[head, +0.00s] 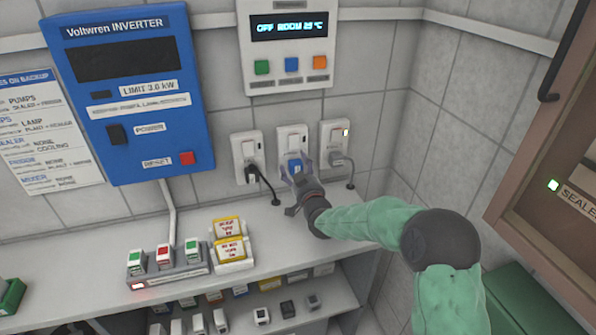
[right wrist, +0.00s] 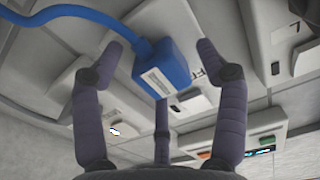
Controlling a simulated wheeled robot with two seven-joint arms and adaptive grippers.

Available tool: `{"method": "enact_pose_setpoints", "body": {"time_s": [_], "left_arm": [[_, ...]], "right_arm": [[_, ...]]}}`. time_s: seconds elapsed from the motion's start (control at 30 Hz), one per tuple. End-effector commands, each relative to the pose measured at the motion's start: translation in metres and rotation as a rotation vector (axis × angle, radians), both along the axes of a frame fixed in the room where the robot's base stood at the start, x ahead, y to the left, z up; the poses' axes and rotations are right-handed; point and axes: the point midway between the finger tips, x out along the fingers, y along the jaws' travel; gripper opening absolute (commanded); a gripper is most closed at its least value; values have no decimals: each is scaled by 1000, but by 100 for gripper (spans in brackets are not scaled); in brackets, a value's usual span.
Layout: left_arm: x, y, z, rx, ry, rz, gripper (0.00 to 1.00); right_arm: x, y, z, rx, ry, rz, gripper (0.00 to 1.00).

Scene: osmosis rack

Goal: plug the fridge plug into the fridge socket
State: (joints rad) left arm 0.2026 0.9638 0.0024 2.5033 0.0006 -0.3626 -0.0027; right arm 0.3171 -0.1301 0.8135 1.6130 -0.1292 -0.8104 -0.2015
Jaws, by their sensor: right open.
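A blue plug (head: 294,166) with a blue cable sits at the lower part of the middle wall socket (head: 292,138). I take it for the fridge plug, but its label is not readable. In the right wrist view the blue plug (right wrist: 163,62) is against the pale socket plate; how deep it sits I cannot tell. My right gripper (head: 298,182) is open in front of this socket and partly hides the plug. In the right wrist view its fingers (right wrist: 161,52) are spread around the plug, with gaps on both sides. My left gripper is not in view.
A socket (head: 245,150) with a black plug is on the left, and one (head: 336,140) with a grey plug on the right. Below are the shelf (head: 290,230), a row of switches (head: 165,262) and yellow-labelled blocks (head: 229,242). A brown-framed cabinet (head: 510,190) stands at the right.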

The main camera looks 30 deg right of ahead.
Motion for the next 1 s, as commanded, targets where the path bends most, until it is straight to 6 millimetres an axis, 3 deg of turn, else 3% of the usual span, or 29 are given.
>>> {"method": "enact_pose_setpoints", "body": {"time_s": [0.23, 0.7, 1.0], "left_arm": [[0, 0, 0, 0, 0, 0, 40], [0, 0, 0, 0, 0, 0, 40], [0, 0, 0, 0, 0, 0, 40]], "right_arm": [[-15, 3, 1, 0, -1, -1, 73], [-91, 22, 0, 0, -1, -1, 73], [-115, 28, 0, 0, -1, -1, 73]]}}
